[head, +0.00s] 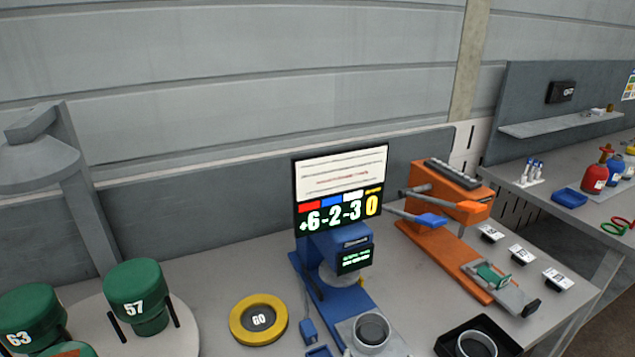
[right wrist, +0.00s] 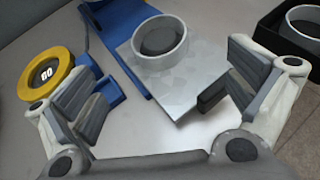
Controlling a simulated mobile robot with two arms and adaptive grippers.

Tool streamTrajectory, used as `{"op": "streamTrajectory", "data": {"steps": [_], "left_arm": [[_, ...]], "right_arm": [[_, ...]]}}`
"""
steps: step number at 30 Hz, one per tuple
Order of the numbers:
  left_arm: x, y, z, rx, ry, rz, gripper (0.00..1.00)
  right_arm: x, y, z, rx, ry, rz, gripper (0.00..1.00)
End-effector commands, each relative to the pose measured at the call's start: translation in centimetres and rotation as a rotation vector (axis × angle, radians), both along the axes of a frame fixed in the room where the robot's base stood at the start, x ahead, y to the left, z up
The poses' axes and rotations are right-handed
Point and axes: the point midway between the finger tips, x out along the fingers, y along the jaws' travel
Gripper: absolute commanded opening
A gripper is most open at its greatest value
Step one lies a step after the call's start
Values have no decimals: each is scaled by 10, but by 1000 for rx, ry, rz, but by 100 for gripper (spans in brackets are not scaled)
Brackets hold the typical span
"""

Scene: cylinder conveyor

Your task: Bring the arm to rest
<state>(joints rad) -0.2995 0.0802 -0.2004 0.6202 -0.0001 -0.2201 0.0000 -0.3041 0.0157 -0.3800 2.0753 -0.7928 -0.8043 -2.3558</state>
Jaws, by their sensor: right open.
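My right gripper (right wrist: 165,105) shows in the right wrist view with its two fingers wide apart and nothing between them. It hovers above the table in front of the blue machine (head: 355,295), and a grey plate with a round grey cup (right wrist: 160,42) lies just beyond the fingers. The same cup (head: 371,330) shows at the bottom of the head view. No part of my right gripper shows in the head view. My left gripper is in neither view.
A yellow ring marked 60 (head: 259,319) lies left of the machine. Green cylinders (head: 137,293) stand on a round plate at the left. An orange machine (head: 450,240) and a black tray (head: 449,346) are to the right. A screen (head: 341,190) rises behind.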

Motion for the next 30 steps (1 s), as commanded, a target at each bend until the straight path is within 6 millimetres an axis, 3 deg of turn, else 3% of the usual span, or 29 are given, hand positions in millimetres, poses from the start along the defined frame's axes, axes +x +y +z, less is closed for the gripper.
{"op": "streamTrajectory", "data": {"steps": [5,15,24,30], "left_arm": [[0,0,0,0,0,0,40],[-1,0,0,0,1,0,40],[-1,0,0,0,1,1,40],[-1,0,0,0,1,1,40]], "right_arm": [[-16,-17,-12,254,35,-151,100],[-72,-48,-42,970,103,-677,100],[-128,-58,-57,1488,108,-1225,100],[-165,-58,-59,1735,73,-1604,100]]}}
